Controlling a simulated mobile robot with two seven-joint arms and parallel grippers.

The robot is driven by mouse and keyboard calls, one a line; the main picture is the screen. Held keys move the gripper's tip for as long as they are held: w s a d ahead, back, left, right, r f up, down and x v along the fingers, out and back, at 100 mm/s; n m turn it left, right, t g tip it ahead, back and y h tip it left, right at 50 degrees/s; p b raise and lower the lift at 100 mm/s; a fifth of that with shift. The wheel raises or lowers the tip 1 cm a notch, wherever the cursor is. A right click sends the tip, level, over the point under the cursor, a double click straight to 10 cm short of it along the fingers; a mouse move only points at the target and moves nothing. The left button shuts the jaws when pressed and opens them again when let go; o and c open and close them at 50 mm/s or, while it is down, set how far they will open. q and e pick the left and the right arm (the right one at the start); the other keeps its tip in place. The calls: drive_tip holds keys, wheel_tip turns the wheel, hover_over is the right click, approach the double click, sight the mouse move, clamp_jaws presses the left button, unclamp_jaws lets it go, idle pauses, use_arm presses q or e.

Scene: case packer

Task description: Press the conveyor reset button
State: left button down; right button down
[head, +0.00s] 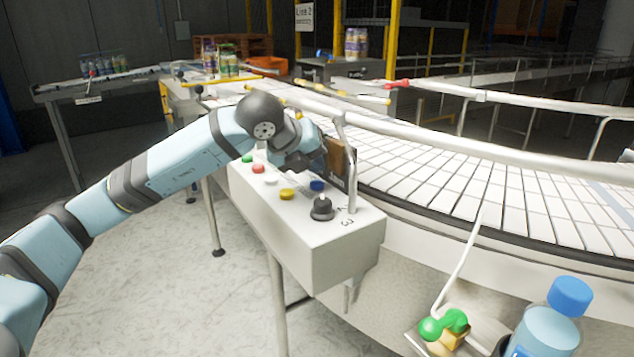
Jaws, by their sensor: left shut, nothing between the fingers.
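A white control box (340,248) stands beside the conveyor (450,185). Its top carries a green button (247,158), a red button (257,168), a white button (271,180), a yellow button (287,194), a blue button (317,186) and a black knob (322,208). I cannot read which one is the reset button. My left arm reaches in from the left, and my left gripper (296,163) is shut and empty over the back part of the box, near the buttons. I cannot tell whether its tips touch anything. My right gripper is out of view.
A metal guard rail (440,139) runs along the conveyor behind the box. A brown panel (337,160) stands close behind the gripper. A blue-capped bottle (547,325) and a green-knobbed fitting (442,327) are at the lower right. Open floor lies left of the box.

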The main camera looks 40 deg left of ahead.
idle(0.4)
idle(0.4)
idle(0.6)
use_arm(q)
drive_tip(key=shift+f+b, duration=0.45)
drive_tip(key=shift+b, duration=0.2)
